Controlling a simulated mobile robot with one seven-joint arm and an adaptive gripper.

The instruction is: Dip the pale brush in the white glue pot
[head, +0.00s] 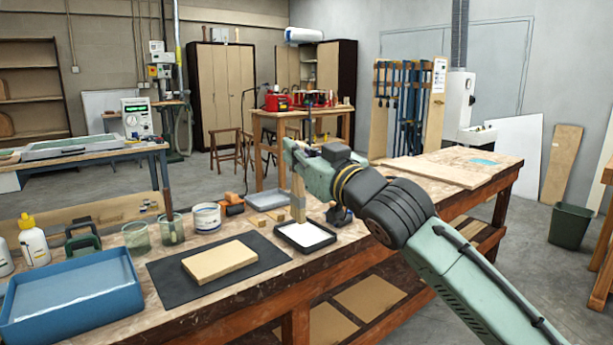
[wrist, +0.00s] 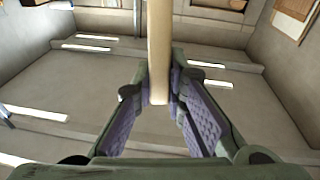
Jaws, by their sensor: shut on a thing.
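A pale wooden handle (wrist: 158,50) is held between the two fingers of my gripper (wrist: 160,98) in the wrist view. In the head view my gripper (head: 297,160) is over the workbench, and the pale brush (head: 298,187) hangs roughly upright below it with a greyish lower end. That end lies in line with the back edge of a shallow black tray (head: 325,242) with a white surface inside; I cannot tell whether they touch. A round white pot with a blue band (head: 207,217), likely the glue pot, stands on the bench to the left of the brush.
Two glass jars (head: 136,238) stand left of the pot, one with a dark-handled brush (head: 168,203). A pale block (head: 220,261) lies on a black mat (head: 168,284). A blue basin (head: 72,303) is at the front left. A grey tray (head: 267,200) and orange item sit behind.

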